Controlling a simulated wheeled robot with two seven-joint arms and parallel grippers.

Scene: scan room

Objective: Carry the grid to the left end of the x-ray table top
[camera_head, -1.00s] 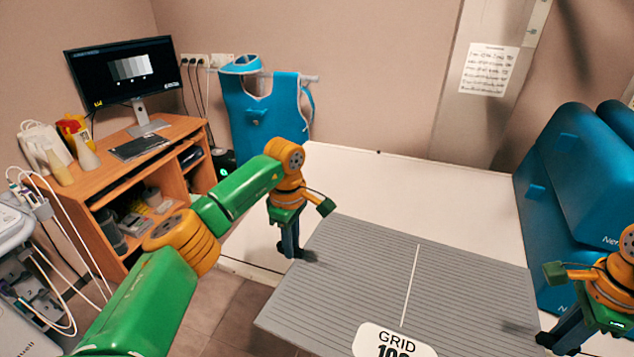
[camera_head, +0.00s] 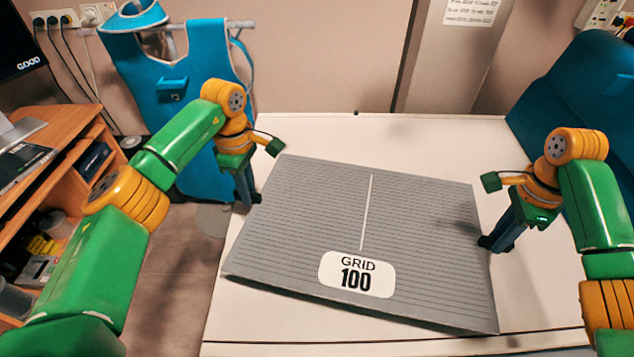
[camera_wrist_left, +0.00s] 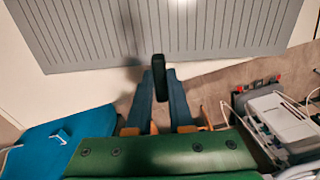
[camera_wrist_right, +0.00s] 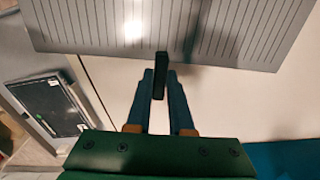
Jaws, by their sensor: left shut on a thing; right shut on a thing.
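The grid (camera_head: 320,215) is a flat grey ribbed plate with a white line and a "GRID 100" label. It is over the left part of the white x-ray table top (camera_head: 420,138), slightly tilted in the head view; I cannot tell whether it touches the top. My left gripper (camera_head: 250,200) is shut on the grid's left edge, and the grid also shows in the left wrist view (camera_wrist_left: 110,35). My right gripper (camera_head: 490,243) is shut on its right edge, seen also in the right wrist view (camera_wrist_right: 220,30). The fingertips are partly hidden at the edges.
A blue lead apron (camera_head: 180,100) hangs on the wall behind the left end. A wooden desk (camera_head: 60,130) stands at the far left, with floor between it and the table. The table top behind the grid is clear.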

